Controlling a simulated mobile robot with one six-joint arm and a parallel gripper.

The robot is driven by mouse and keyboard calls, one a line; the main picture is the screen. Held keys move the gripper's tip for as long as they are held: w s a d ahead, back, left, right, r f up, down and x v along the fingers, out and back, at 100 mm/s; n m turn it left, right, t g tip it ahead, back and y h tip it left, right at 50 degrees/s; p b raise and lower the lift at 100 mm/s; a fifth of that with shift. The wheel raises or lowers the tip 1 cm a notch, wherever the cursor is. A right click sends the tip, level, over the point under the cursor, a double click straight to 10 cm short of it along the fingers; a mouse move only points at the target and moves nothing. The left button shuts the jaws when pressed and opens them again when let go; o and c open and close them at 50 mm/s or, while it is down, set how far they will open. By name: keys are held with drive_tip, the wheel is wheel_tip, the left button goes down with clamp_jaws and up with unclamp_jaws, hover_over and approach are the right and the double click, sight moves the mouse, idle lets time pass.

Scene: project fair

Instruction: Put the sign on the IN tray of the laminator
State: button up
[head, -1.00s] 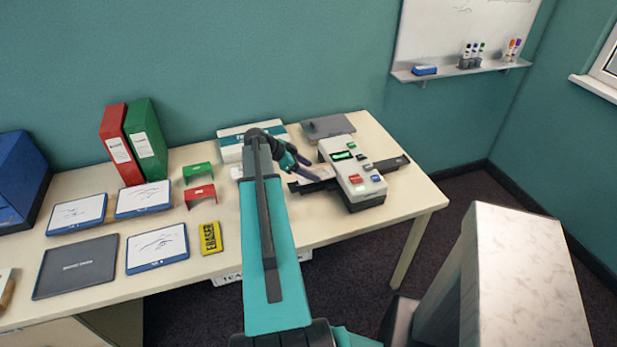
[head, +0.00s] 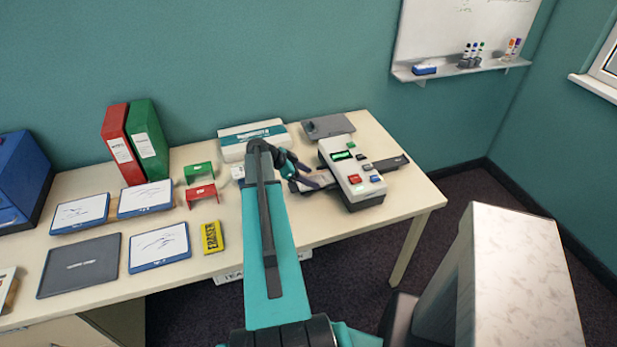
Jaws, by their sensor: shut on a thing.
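The laminator (head: 350,172), a pale machine with coloured buttons and a green-lit display, stands at the right of the table. A dark tray (head: 299,188) juts from its left side and another (head: 387,162) from its right; I cannot read an IN label on either. My gripper (head: 318,182) is over the left tray, close to the laminator's side, and is shut on a small pale flat piece that seems to be the sign (head: 323,174). The gripper hides most of the sign and part of the tray, so I cannot tell whether they touch.
A white and teal box (head: 252,141) stands behind my arm and a grey flat device (head: 327,126) behind the laminator. Green (head: 199,172) and red (head: 201,195) stands, a yellow eraser pack (head: 212,237) and several small whiteboards lie to the left. The table's front right corner is clear.

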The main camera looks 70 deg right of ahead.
drive_tip(key=o, duration=1.1)
drive_tip(key=shift+o, duration=0.2)
drive_tip(key=shift+r, duration=0.1)
drive_tip(key=shift+w+a+r, duration=0.3)
drive_tip(key=shift+w, duration=0.05)
drive_tip(key=b+v, duration=0.4)
drive_tip(key=v, duration=0.7)
drive_tip(key=shift+s, duration=0.1)
